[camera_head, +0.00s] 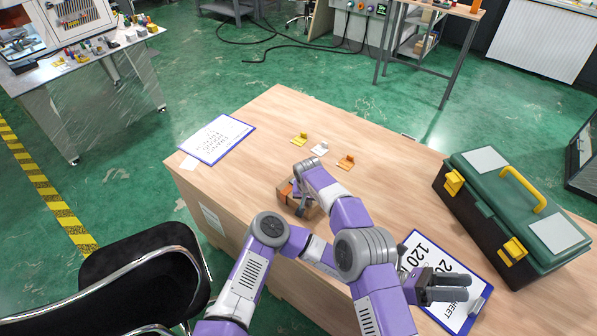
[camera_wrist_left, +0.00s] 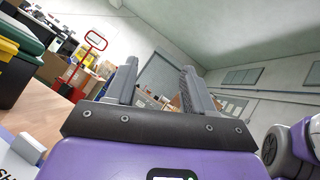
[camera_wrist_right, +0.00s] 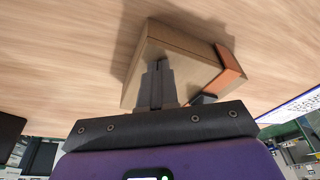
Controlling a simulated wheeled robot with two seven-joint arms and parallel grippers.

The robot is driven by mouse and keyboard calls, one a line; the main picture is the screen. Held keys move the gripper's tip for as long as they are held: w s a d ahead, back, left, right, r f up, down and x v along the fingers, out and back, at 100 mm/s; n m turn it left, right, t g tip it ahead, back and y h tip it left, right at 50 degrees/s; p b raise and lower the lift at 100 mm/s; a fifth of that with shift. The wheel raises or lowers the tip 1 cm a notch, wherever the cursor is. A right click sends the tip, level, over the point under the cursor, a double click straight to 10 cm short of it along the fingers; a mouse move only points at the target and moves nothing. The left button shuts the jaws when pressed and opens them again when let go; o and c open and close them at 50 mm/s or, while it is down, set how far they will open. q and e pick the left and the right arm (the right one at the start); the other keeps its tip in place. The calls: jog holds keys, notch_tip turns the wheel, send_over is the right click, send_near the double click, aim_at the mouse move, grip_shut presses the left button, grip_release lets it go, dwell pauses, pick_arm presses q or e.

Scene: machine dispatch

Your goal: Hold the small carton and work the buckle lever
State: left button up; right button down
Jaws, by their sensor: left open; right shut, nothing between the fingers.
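The small carton (camera_wrist_right: 180,50) is brown with an orange part (camera_wrist_right: 231,68) at one end. In the head view the carton (camera_head: 311,211) sits on the wooden table, partly covered by my right gripper (camera_head: 301,209). In the right wrist view, my right gripper (camera_wrist_right: 157,84) is shut, its fingers together in front of the carton; I cannot tell whether they touch it. A small dark piece (camera_wrist_right: 204,99) shows beside the fingers; I cannot tell if it is the buckle lever. My left gripper (camera_head: 464,287) is open and empty above the right clipboard; its spread fingers (camera_wrist_left: 160,85) show in the left wrist view.
A green toolbox (camera_head: 520,215) with yellow latches stands at the table's right. Clipboards lie at the far left (camera_head: 219,140) and front right (camera_head: 420,245). Yellow (camera_head: 299,139), white (camera_head: 320,149) and orange (camera_head: 346,162) small parts lie behind the carton. My arms cross over the front.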

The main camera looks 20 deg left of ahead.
pick_arm(q)
jog(key=w+a+f+m+t+y, duration=0.2)
jog(key=w+a+f+m+y, duration=0.45)
jog(key=a, duration=1.05)
jog(key=w+a+f+m+t+y, duration=0.15)
jog(key=w+a+m+y, duration=0.25)
jog(key=a+m+y, duration=0.75)
jog(key=w+a+f+m+t+y, duration=0.2)
jog(key=w+a+f+m+y, duration=0.3)
jog(key=a+m, duration=1.2)
jog(key=w+a+r+n+t+y, duration=0.1)
jog(key=w+a+t, duration=0.1)
jog(key=w+a, duration=0.35)
jog(key=w+a+r+t+y, duration=0.1)
jog(key=w+a+r, duration=0.15)
jog(key=a, duration=0.55)
jog(key=w+d+r+m+t, duration=0.1)
jog(key=w+r+m+t, duration=0.4)
jog(key=w+m, duration=0.65)
jog(key=s+d+m+g+h, duration=0.3)
jog(key=d+m+g, duration=0.6)
jog(key=m, duration=1)
jog(key=shift+t+y, duration=0.6)
jog(key=shift+t, duration=0.15)
jog(key=x, duration=0.7)
jog(key=s+x, duration=0.1)
jog(key=x, duration=0.2)
jog(key=shift+w+d+f, duration=0.1)
jog(key=shift+d+f, duration=0.15)
jog(key=shift+d, duration=0.15)
